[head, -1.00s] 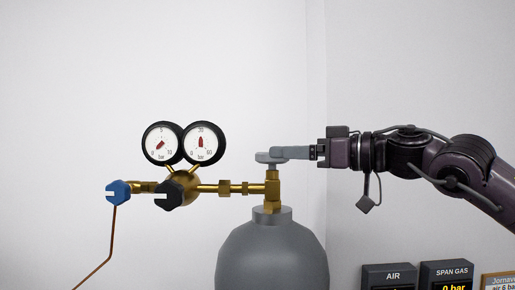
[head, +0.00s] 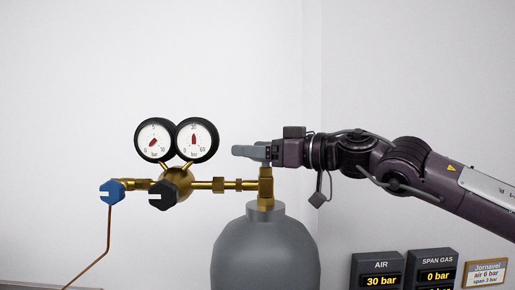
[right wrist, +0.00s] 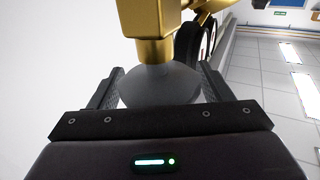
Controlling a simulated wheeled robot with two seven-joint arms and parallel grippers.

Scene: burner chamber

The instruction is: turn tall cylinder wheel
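The tall grey cylinder (head: 266,250) stands upright with a brass valve (head: 265,186) on its neck. Its grey wheel is mostly hidden behind my right gripper (head: 250,151) in the head view. In the right wrist view the wheel (right wrist: 160,86) lies between the two widely spaced fingers of my right gripper (right wrist: 160,80), below the brass valve body (right wrist: 155,30) in the picture. The fingers are on either side of the wheel. Whether they touch its rim is not clear. My left gripper is not in view.
A brass regulator with two round gauges (head: 154,140) (head: 197,140) reaches left from the valve, with a black knob (head: 161,195) and a blue knob (head: 111,191). AIR (head: 379,270) and SPAN GAS (head: 436,268) displays are at the lower right.

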